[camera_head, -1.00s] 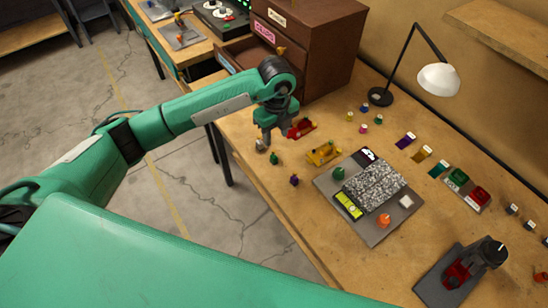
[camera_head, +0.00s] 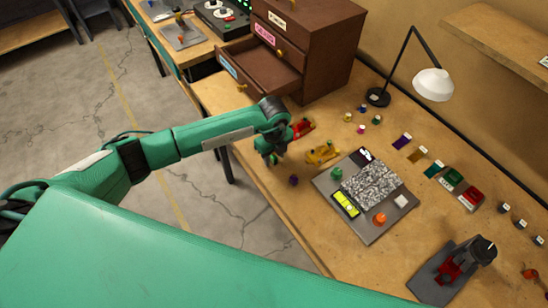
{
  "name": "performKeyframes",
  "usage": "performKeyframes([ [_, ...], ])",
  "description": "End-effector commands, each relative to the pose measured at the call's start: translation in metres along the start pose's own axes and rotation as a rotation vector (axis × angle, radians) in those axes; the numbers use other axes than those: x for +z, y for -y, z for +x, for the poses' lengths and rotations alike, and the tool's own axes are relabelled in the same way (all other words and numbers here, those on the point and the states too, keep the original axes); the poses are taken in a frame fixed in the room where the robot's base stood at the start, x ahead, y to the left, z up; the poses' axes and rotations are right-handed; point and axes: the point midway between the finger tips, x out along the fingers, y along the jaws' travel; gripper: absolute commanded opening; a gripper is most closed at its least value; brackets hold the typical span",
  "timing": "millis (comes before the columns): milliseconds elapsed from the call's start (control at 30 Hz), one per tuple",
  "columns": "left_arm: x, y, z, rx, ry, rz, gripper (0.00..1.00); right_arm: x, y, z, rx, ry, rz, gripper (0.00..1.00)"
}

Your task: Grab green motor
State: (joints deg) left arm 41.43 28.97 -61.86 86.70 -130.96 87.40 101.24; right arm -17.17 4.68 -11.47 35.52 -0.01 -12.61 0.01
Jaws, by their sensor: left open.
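My left gripper (camera_head: 272,156) is open and points down over the left edge of the table. A second ago, a small green piece stood at this spot; now my gripper covers it, and I cannot make it out from the green fingers. A small dark purple piece (camera_head: 293,180) stands just to the right and nearer. A green knob-like piece (camera_head: 337,173) stands on the grey board (camera_head: 372,234), and another small green piece (camera_head: 377,120) stands farther back. My right gripper is out of view.
A yellow car-like piece (camera_head: 322,153) and a red one (camera_head: 303,127) lie right of my gripper. A brown cabinet (camera_head: 330,50) with an open drawer (camera_head: 262,72) stands behind. A lamp (camera_head: 433,85) and a dark stand (camera_head: 455,272) are on the right. The table's front left is clear.

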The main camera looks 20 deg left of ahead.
Motion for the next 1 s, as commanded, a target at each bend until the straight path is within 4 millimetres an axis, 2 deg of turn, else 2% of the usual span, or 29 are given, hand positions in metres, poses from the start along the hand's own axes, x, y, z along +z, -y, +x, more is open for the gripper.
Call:
performKeyframes([
  [67, 0.000, 0.000, 0.000, 0.000, 0.000, 0.000, 0.42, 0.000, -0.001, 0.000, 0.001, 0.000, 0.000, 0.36],
  [200, 0.000, 0.000, 0.000, 0.000, 0.000, 0.000, 0.14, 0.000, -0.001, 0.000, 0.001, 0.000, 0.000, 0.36],
  [267, 0.000, 0.000, 0.000, -0.001, 0.000, 0.000, 0.03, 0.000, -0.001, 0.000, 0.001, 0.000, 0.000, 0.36],
  [300, 0.000, 0.000, 0.000, -0.001, -0.001, 0.000, 0.00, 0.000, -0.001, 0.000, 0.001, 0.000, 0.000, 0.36],
  [600, 0.000, 0.001, -0.002, -0.001, 0.000, 0.000, 0.00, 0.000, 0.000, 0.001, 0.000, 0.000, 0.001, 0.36],
  [733, 0.000, 0.001, -0.009, -0.004, -0.001, 0.001, 0.00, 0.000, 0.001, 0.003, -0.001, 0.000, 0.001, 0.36],
  [867, 0.000, 0.001, -0.024, -0.005, 0.000, 0.002, 0.00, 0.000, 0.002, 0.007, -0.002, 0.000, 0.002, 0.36],
  [1000, 0.001, 0.001, -0.053, -0.007, 0.002, 0.002, 0.00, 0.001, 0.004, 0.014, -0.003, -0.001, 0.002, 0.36],
])
